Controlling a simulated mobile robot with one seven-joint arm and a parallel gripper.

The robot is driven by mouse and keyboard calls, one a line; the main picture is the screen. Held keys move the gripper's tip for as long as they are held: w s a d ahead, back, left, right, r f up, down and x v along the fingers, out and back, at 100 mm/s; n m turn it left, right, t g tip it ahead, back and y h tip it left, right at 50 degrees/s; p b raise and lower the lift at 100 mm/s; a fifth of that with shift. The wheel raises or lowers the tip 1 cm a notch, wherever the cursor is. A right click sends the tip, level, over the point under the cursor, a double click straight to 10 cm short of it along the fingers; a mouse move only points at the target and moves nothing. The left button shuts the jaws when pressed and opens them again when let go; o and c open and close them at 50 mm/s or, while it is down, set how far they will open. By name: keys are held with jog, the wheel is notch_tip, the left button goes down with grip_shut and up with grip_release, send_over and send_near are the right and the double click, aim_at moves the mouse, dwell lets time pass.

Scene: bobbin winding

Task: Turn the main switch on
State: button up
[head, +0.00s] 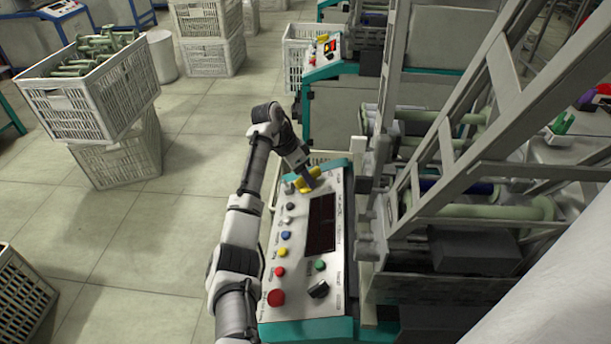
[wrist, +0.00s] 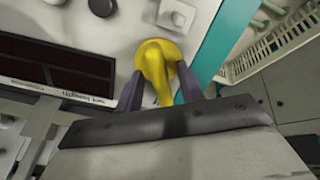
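The yellow rotary switch (wrist: 157,68), a knob with a raised handle on a round base, sits near the far end of the light grey control panel (head: 295,229). In the wrist view its handle lies between the two dark fingers of my gripper (wrist: 160,90). The fingers stand apart, one on each side, with small gaps beside the handle, so my gripper looks open around it. In the head view my gripper (head: 309,178) points down at the switch (head: 301,187) and partly covers it. No label on the switch is readable.
The panel also carries a dark display (head: 321,223), a red button (head: 276,297), a black rotary knob (head: 318,289) and several small coloured buttons. The machine's metal frame (head: 470,170) stands close at the right. A crate of bobbins (head: 100,108) is at the left, with open floor between.

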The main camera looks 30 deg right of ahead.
jog(key=shift+f, duration=0.15)
jog(key=shift+c, duration=0.5)
grip_shut()
jog(key=shift+m, duration=0.3)
jog(key=m, duration=0.5)
jog(key=shift+s+m+b, duration=0.25)
jog(key=shift+m+b, duration=0.05)
jog(key=shift+b, duration=0.05)
jog(key=m, duration=0.3)
jog(key=m+b, duration=0.1)
jog(key=m, duration=0.1)
jog(key=shift+s+a+m, duration=0.15)
jog(key=shift+a+m, duration=0.05)
jog(key=shift+m, duration=0.2)
